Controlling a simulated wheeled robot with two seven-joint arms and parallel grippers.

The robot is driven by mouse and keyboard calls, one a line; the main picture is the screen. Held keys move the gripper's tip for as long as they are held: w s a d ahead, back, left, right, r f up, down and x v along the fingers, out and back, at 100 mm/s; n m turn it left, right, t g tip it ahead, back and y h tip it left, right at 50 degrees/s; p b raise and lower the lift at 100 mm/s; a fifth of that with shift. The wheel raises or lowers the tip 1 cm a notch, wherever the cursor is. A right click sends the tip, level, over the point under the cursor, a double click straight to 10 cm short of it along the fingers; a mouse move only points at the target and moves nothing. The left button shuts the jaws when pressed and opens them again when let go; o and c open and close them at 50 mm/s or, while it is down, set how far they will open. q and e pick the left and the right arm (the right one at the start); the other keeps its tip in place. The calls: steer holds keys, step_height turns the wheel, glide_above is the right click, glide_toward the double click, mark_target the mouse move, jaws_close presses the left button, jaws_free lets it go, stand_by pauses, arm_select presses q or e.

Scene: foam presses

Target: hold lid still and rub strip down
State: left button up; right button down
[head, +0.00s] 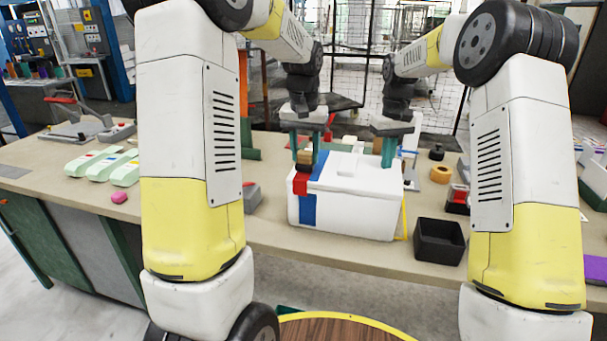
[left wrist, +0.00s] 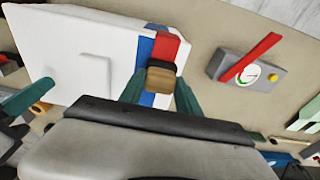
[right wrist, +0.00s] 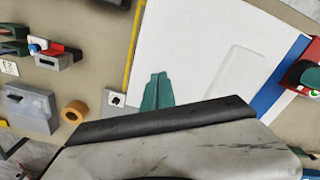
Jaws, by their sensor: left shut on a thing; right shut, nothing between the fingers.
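A white box with a closed white lid (head: 355,177) stands on the bench; the lid also shows in the right wrist view (right wrist: 190,50). A blue band (head: 308,210) crosses the lid near its left end and runs down the front. My left gripper (left wrist: 160,90) is shut on a tan and dark block (left wrist: 161,75), held over the strip; contact is unclear. My right gripper (right wrist: 158,78) is shut and empty, fingertips at the lid's right part.
A black open bin (head: 439,240) stands right of the box, with an orange tape roll (head: 440,174) behind it. A grey device with a red lever (left wrist: 248,60) stands left of the box. Pale green-white pieces (head: 100,163) and a pink lump (head: 119,197) lie farther left.

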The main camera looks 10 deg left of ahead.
arm_select(q)
steer(key=shift+r, duration=0.6)
arm_select(e)
steer(key=shift+s+f, duration=0.15)
steer(key=shift+f, duration=0.2)
arm_select(q)
steer(key=shift+s, duration=0.1)
steer(key=shift+s+a, duration=0.1)
steer(key=shift+s, duration=2.05)
steer(key=shift+f, duration=0.75)
steer(key=shift+w, duration=0.15)
steer(key=shift+w, duration=2.15)
